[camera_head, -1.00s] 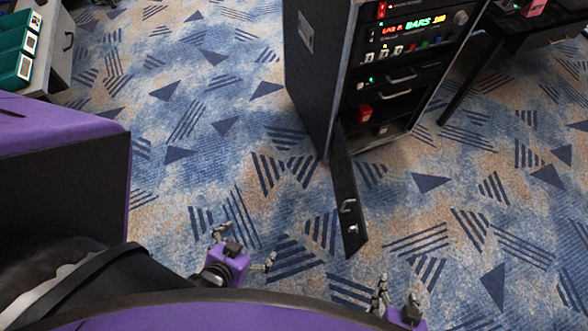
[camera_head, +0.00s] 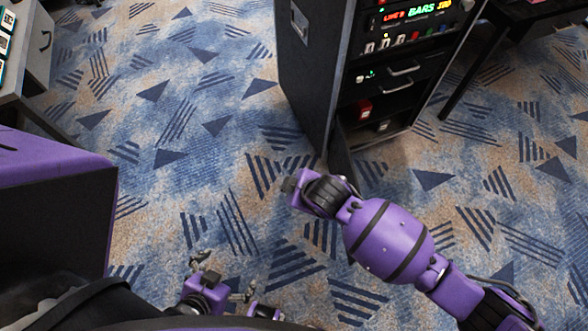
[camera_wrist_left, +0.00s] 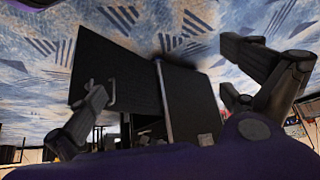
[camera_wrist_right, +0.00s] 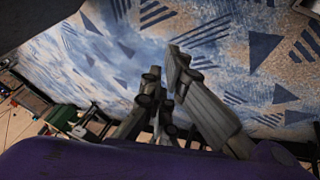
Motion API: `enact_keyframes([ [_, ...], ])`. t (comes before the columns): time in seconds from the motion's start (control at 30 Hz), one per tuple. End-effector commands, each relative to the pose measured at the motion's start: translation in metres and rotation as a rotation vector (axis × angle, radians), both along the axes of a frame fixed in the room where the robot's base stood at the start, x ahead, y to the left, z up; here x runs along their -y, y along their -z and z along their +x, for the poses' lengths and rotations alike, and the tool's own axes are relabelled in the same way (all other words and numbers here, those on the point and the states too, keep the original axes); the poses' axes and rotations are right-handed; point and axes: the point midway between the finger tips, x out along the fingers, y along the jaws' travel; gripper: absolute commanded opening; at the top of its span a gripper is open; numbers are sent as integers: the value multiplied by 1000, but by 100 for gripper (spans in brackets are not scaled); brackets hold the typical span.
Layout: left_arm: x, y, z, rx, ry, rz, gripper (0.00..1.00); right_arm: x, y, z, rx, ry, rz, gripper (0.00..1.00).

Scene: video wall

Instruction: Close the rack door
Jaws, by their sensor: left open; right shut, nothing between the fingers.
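The tall black rack (camera_head: 308,80) stands at the upper middle of the head view. Its open door (camera_head: 341,155) stands out from the lower front; my right arm hides most of it. In the left wrist view, which is upside down, a large dark panel that looks like the door (camera_wrist_left: 118,70) stands beside the rack (camera_wrist_left: 192,105). My left gripper (camera_head: 222,276) is open and empty, low in the head view, apart from the door. My right arm reaches across in front of the door. My right gripper (camera_wrist_right: 165,75) is shut and empty; whether it touches the door is hidden.
Patterned carpet (camera_head: 200,130) is clear left of the rack. A grey cabinet (camera_head: 35,55) stands at the upper left and a dark table (camera_head: 500,30) at the upper right. The rack front carries lit panels, handles and a small red item (camera_head: 364,109).

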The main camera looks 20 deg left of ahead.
Motion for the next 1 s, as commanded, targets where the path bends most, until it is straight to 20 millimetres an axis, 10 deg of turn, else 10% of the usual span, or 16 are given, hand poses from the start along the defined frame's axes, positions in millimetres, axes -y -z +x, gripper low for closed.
enact_keyframes([
  [0.33, -1, -5, 14, 35, 9, 6, 100, 131, 73, -46, -125, -340, -647, 0],
  [0.63, 0, 0, 10, 28, 10, 7, 100, 153, 85, -50, -160, -399, -729, 0],
  [1.0, 0, 20, -2, -6, 14, 9, 100, 168, 161, -42, -162, -398, -727, 0],
])
